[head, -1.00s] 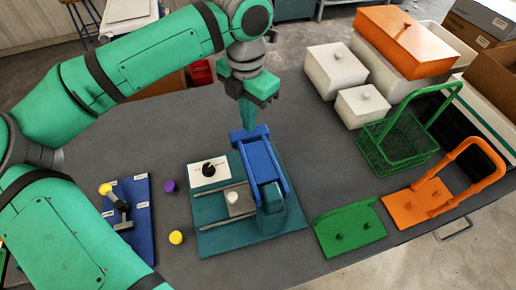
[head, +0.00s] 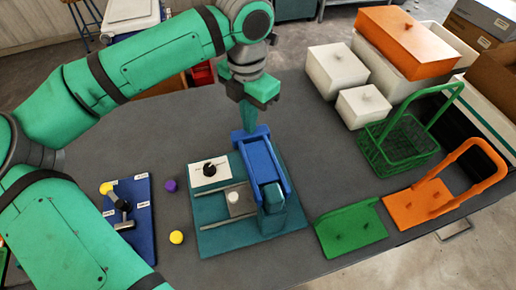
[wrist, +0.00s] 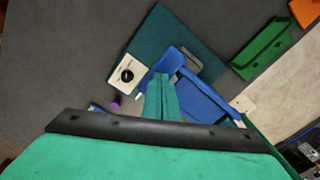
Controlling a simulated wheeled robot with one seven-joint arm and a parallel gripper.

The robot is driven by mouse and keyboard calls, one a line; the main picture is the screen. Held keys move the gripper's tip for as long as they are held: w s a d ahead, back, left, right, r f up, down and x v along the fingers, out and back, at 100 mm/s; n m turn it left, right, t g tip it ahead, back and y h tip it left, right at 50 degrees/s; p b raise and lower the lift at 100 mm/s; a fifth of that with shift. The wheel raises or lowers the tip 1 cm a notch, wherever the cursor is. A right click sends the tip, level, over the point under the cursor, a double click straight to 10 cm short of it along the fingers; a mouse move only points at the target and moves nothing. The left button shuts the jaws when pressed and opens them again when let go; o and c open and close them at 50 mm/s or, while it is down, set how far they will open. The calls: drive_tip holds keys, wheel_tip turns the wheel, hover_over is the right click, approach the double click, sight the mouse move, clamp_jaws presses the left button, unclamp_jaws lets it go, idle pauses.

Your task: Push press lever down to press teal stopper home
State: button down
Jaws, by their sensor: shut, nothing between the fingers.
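The press has a teal base (head: 216,240) with a blue press lever (head: 262,160), whose far end points toward my gripper. My gripper (head: 249,127) is shut and empty, its fingertips pointing down at the lever's far end. They overlap the lever in the head view; whether they touch it is hard to tell. In the wrist view the shut fingers (wrist: 160,88) hide part of the blue lever (wrist: 207,103). A small white round piece (head: 234,197) sits on a grey slide under the lever. I cannot make out the teal stopper.
A white plate with a black knob (head: 209,169) is on the press base. Purple (head: 170,185) and yellow (head: 176,237) pieces lie left of it, near a blue board (head: 143,222). Green (head: 350,231) and orange (head: 428,205) fixtures and a green basket (head: 397,150) stand right.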

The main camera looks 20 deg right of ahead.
drive_tip(key=shift+s+f, duration=0.1)
drive_tip(key=shift+f, duration=1.6)
drive_tip(key=shift+w, duration=0.2)
drive_tip(key=shift+s+f, duration=0.1)
drive_tip(key=shift+f, duration=0.05)
drive_tip(key=shift+s+d+f, duration=0.1)
drive_tip(key=shift+s+f, duration=0.15)
drive_tip(key=shift+f, duration=0.2)
